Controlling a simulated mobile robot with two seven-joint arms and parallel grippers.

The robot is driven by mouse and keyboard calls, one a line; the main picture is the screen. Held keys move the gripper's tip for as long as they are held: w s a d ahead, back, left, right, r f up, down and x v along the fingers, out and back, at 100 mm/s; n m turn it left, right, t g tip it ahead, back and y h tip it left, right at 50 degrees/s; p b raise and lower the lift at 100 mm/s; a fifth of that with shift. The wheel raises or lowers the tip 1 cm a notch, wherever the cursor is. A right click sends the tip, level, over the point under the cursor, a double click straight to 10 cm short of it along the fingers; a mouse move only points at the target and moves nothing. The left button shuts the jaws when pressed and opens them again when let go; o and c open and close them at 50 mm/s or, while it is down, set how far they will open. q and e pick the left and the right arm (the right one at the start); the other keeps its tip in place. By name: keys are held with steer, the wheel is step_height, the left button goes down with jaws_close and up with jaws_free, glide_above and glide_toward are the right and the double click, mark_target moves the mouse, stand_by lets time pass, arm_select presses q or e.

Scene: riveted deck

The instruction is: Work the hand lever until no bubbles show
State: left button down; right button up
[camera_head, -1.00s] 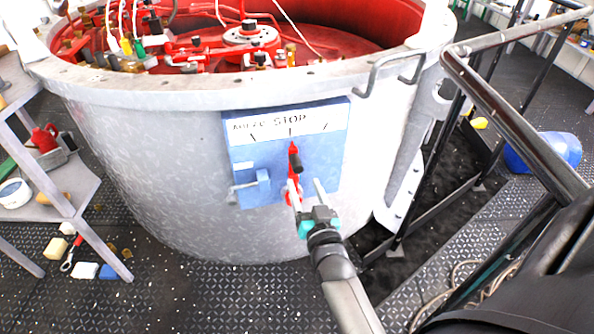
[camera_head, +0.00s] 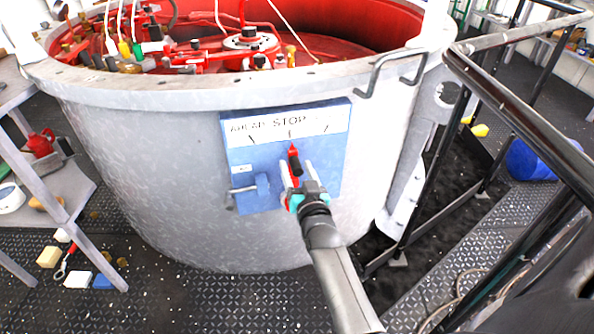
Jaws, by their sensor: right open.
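The hand lever (camera_head: 295,162) is red with a dark grip. It stands near upright on a blue panel (camera_head: 270,150) fixed to the side of a large white tank (camera_head: 140,170). The panel's scale reads STOP in the middle, with the lever's red tip pointing about there. My right gripper (camera_head: 297,176) is at the lever's lower part, its fingers open, one on each side. I cannot tell whether they touch it. The gripper hides the lever's base. No bubbles can be made out. My left gripper is not in view.
A small grey crank handle (camera_head: 243,189) sticks out at the panel's lower left. A black railing (camera_head: 510,110) runs along the right. A grey shelf (camera_head: 60,190) stands at the left, with small blocks (camera_head: 78,280) on the floor by it. A blue drum (camera_head: 535,160) lies beyond the railing.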

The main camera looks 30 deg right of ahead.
jaws_close()
stand_by(0.6)
stand_by(0.9)
